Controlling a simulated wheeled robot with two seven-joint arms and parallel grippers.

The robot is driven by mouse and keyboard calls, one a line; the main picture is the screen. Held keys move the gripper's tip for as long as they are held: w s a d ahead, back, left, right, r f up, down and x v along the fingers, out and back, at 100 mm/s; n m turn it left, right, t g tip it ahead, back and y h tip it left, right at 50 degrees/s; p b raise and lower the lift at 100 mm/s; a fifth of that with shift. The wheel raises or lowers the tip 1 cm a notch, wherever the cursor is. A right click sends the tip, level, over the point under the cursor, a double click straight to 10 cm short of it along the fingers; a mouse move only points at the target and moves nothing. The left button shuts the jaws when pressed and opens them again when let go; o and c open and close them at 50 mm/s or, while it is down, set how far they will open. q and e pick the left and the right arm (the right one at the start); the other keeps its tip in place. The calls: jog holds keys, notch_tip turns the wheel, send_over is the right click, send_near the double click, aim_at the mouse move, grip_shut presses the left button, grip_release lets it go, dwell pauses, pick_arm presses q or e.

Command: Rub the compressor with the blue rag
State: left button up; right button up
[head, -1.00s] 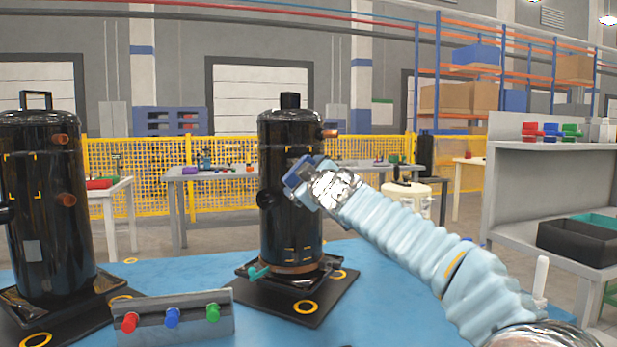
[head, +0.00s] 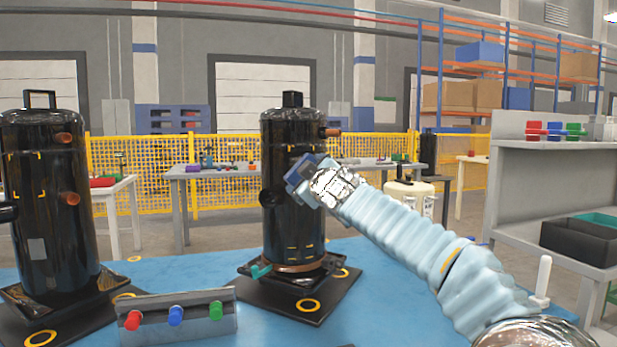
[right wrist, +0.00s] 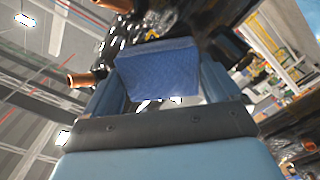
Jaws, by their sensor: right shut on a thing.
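A black cylindrical compressor (head: 288,225) stands upright on a dark base plate in the middle of the head view. A second black compressor (head: 45,220) stands at the left. My right gripper (head: 305,176) is at the upper right side of the middle compressor. It is shut on the blue rag (right wrist: 158,72), a quilted cloth seen between the fingers in the right wrist view, with the black compressor close behind it. The rag seems to be at the compressor's surface, but I cannot tell whether it touches. My left gripper is not in view.
A grey block with red, blue and green knobs (head: 180,318) stands at the front of the blue surface (head: 215,262). A copper stub (head: 331,132) sticks out near the compressor's top right. A grey shelf bench (head: 560,150) stands at the right.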

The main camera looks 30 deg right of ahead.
aim_at(307, 158)
jog(key=shift+w, duration=0.3)
jog(key=shift+r, duration=0.1)
notch_tip(307, 158, up, 4)
jog(key=p, duration=0.3)
jog(key=shift+s+p, duration=0.1)
jog(key=shift+p, duration=0.2)
jog(key=f+b, duration=0.4)
jog(key=shift+w+d+f, duration=0.1)
jog(key=shift+w+f, duration=0.15)
jog(key=shift+w, duration=0.05)
